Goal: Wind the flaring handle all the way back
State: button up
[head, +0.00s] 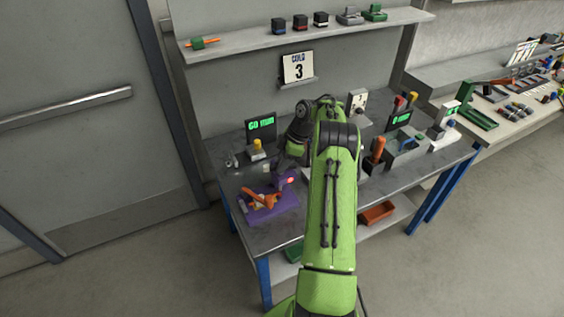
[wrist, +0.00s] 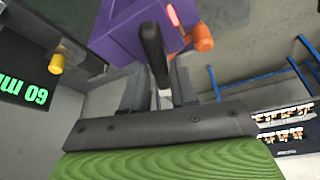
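The purple flaring tool (head: 268,210) sits on the near left part of the workbench, with an orange handle part (head: 262,197) on it. A purple block (wrist: 130,28) of it fills the top of the wrist view, with an orange knob (wrist: 203,38) at its right. A dark bar (wrist: 152,50) runs down from the block between the fingers of my gripper (wrist: 158,85). The fingers stand apart, with a gap visible beside the bar; contact with it is unclear.
A grey bin (head: 408,146) and an orange-handled tool (head: 378,150) stand to the right. A shelf (head: 310,32) runs above; a door is at left.

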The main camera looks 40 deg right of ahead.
jog(key=shift+o, duration=1.3)
jog(key=p+v, duration=0.3)
jog(key=v, duration=1.2)
jog(key=shift+d+r+p, duration=0.15)
jog(key=shift+r+p, duration=0.2)
jog(key=shift+s, duration=0.1)
